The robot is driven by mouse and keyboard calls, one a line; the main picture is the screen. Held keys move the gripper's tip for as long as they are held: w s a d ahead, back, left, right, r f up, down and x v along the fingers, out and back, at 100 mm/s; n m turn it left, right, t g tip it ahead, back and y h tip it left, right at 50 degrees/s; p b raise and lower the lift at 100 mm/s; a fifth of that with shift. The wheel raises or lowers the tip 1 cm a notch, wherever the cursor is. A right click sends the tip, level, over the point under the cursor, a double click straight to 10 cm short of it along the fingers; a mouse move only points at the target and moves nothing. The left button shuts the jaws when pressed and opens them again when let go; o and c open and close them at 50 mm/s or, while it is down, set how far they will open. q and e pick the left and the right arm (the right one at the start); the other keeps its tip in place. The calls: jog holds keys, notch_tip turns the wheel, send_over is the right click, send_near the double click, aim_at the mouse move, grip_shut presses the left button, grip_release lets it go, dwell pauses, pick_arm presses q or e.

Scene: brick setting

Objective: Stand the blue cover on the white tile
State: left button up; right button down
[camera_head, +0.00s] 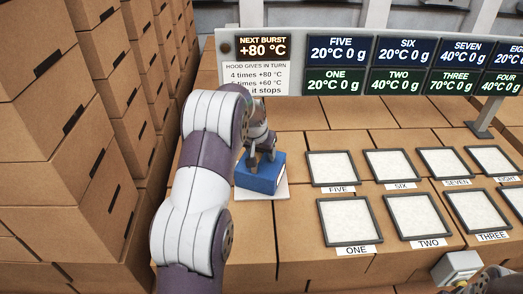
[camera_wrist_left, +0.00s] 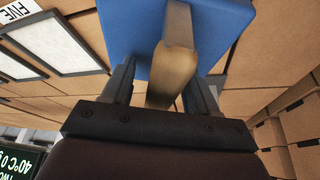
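The blue cover (camera_head: 262,178) is a box-like block, upright over the white tile (camera_head: 282,190), whose pale edge shows at its right and front. I cannot tell whether its underside is fully in contact with the tile. My left gripper (camera_head: 259,158) is above the cover, pointing down. In the left wrist view the cover's blue top (camera_wrist_left: 125,28) carries a tan handle (camera_wrist_left: 172,65). The fingers stand on both sides of the handle, with a gap visible at the left finger. Only part of my right arm (camera_head: 494,281) shows at the bottom right; its fingers are not clear.
White pads in dark frames, such as ONE (camera_head: 347,220) and FIVE (camera_head: 331,167), lie right of the cover. A display board (camera_head: 300,80) stands behind. Stacked cartons (camera_head: 60,190) rise at the left.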

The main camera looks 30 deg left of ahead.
pick_arm(q)
jog(key=shift+r, duration=0.2)
jog(key=shift+s+r, duration=0.1)
jog(key=shift+r, duration=0.1)
jog(key=b+v, duration=0.3)
jog(key=v, duration=0.8)
jog(key=shift+s+r, duration=0.1)
jog(key=shift+s, duration=0.05)
jog(key=s+d+f+g+b, duration=0.1)
jog(key=s+d+f, duration=0.4)
jog(key=s, duration=0.3)
jog(key=s+d+f+m+g+b, duration=0.1)
jog(key=s+d+f+b, duration=0.1)
jog(key=s+d+f, duration=0.4)
jog(key=s+d+f+m+g+b, duration=0.1)
jog(key=s+d+f, duration=0.4)
jog(key=s, duration=0.5)
jog(key=shift+d+f+h, duration=0.2)
jog(key=shift+f+h, duration=0.05)
jog(key=shift+h, duration=0.05)
jog(key=shift+w, duration=0.1)
